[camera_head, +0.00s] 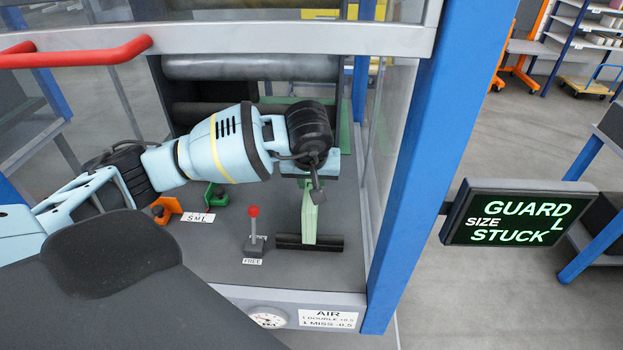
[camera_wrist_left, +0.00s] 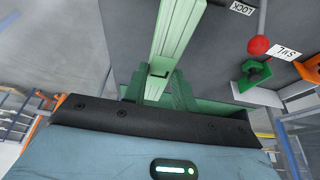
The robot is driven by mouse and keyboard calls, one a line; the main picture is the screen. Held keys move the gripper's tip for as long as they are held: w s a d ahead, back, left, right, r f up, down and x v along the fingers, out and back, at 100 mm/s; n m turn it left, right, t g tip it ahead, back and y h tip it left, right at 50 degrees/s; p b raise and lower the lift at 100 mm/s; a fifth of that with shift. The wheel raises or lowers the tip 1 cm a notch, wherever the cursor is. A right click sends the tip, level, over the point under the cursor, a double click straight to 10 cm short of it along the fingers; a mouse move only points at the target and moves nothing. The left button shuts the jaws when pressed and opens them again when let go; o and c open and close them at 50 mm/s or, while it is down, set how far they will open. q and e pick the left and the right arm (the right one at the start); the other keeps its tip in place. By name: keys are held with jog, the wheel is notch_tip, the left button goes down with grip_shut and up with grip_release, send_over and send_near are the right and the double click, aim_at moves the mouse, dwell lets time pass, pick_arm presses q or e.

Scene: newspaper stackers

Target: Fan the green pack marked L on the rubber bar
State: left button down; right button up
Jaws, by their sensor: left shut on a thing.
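A pale green pack (camera_head: 309,222) stands upright in the head view, its lower end at the black rubber bar (camera_head: 332,243). I cannot tell whether it touches the bar or is just above it. My left gripper (camera_head: 315,188) is shut on the upper part of the pack. In the left wrist view the pack (camera_wrist_left: 176,38) runs away from the two green fingers of the gripper (camera_wrist_left: 160,86). No L mark shows on the pack. My right gripper is not in view.
A red-knobbed lever (camera_head: 253,230) labelled FREE stands left of the bar. Orange (camera_head: 167,208) and green (camera_head: 214,196) pieces sit near an S M L label (camera_head: 198,217). A blue post (camera_head: 440,150) bounds the right. A screen (camera_head: 520,215) reads GUARD STUCK, SIZE L.

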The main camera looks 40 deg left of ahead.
aim_at(310, 199)
pick_arm(q)
jog(key=shift+f, duration=0.15)
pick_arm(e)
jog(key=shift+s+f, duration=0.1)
pick_arm(q)
jog(key=shift+s+d, duration=0.1)
jog(key=shift+s, duration=0.05)
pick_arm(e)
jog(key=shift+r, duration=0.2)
pick_arm(q)
jog(key=shift+s+d, duration=0.25)
jog(key=shift+s, duration=0.15)
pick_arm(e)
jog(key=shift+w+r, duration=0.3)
pick_arm(q)
jog(key=shift+s+d, duration=0.1)
jog(key=shift+s, duration=0.1)
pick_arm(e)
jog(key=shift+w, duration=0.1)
pick_arm(q)
jog(key=shift+s+d+f+p, duration=0.1)
jog(key=shift+s+d+p, duration=0.3)
jog(key=shift+s, duration=0.15)
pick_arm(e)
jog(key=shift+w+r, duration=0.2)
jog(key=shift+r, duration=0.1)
pick_arm(q)
jog(key=shift+s, duration=0.15)
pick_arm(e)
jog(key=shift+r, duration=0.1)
